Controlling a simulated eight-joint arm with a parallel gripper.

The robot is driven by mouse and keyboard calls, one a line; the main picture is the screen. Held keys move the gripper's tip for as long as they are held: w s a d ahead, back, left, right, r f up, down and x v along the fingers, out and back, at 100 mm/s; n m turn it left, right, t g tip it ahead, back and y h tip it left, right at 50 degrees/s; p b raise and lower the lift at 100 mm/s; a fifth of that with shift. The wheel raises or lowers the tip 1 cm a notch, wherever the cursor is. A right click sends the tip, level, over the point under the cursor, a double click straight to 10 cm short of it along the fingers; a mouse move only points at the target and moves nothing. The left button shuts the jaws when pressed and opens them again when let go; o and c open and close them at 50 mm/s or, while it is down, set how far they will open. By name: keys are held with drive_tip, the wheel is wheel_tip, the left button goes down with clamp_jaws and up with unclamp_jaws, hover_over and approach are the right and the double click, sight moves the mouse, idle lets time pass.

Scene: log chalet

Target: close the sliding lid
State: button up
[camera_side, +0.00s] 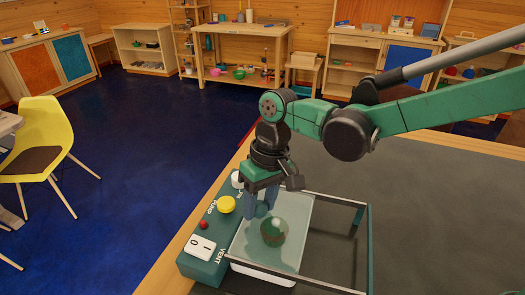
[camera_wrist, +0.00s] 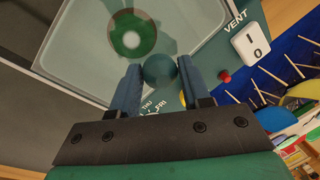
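The sliding lid (camera_side: 257,247) is a clear, greyish pane beside the green control box, and it also shows in the wrist view (camera_wrist: 85,45). It appears to lie over a pale tray (camera_side: 262,274). A round teal knob (camera_wrist: 159,71) sits between the blue fingers of my gripper (camera_wrist: 159,66), which appear to touch it on both sides. In the side view, my gripper (camera_side: 262,212) points down at the lid's box side, and the knob is hidden. A green round item with a pale centre (camera_side: 273,232) shows at the pane; the wrist view shows it too (camera_wrist: 133,36).
The control box (camera_side: 205,262) has a white rocker switch (camera_side: 201,245), a red button (camera_side: 203,225) and a yellow button (camera_side: 226,204). A dark rail frame (camera_side: 369,245) extends right of the lid, with clear space inside. The grey tabletop (camera_side: 435,215) is bare at right.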

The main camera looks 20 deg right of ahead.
sight(262, 202)
drive_tip(key=o, duration=0.3)
drive_tip(key=shift+r, duration=0.15)
drive_tip(key=shift+w+d+r, duration=0.1)
drive_tip(key=shift+d+r, duration=0.1)
drive_tip(key=shift+r, duration=0.7)
drive_tip(key=shift+d+r, duration=0.15)
drive_tip(key=shift+r, duration=0.7)
drive_tip(key=shift+w+d+r, duration=0.1)
drive_tip(key=shift+d+r, duration=0.1)
drive_tip(key=shift+r, duration=0.7)
drive_tip(key=shift+s+d, duration=0.1)
drive_tip(key=shift+d, duration=0.05)
drive_tip(key=s+d+m+t, duration=0.1)
drive_tip(key=s+d+t, duration=0.1)
drive_tip(key=d, duration=0.4)
drive_tip(key=s+d+r+m+t+h, duration=0.1)
drive_tip(key=s+d+t, duration=0.2)
drive_tip(key=d, duration=0.3)
drive_tip(key=s+d+t+h, duration=0.1)
drive_tip(key=s+d+t, duration=0.1)
drive_tip(key=d, duration=0.4)
drive_tip(key=shift+s+r+m+t, duration=0.15)
drive_tip(key=shift+r+m+t, duration=0.05)
drive_tip(key=shift+m+t, duration=0.2)
